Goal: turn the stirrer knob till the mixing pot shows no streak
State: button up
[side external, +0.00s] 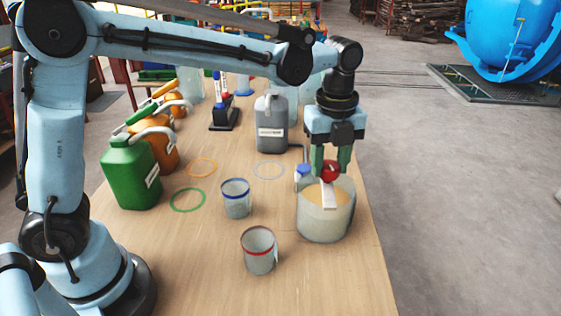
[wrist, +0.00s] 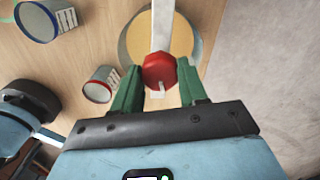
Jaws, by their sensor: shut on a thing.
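The mixing pot (side external: 325,222) is a whitish, see-through round pot near the table's right edge. Its contents (side external: 340,195) look an even pale tan, and no clear streak shows in the part I see. A white bar (wrist: 162,28) crosses over the pot and carries the red stirrer knob (side external: 330,172). My gripper (side external: 330,165) points down over the pot with its green fingers on the knob. In the wrist view the knob (wrist: 159,71) sits between the two fingertips. The bar, knob and fingers hide part of the contents.
A blue-rimmed cup (side external: 236,198) and a red-rimmed cup (side external: 259,250) stand left of the pot. A grey jug (side external: 271,125) stands behind it. A green jug (side external: 131,172) and orange jugs (side external: 160,148) stand at the left. The table's front is clear.

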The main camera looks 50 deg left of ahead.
aim_at(329, 164)
dwell(0.4)
jog(key=o, duration=1.1)
jog(key=shift+c, duration=0.2)
jog(key=shift+r, duration=0.1)
notch_tip(329, 164, up, 12)
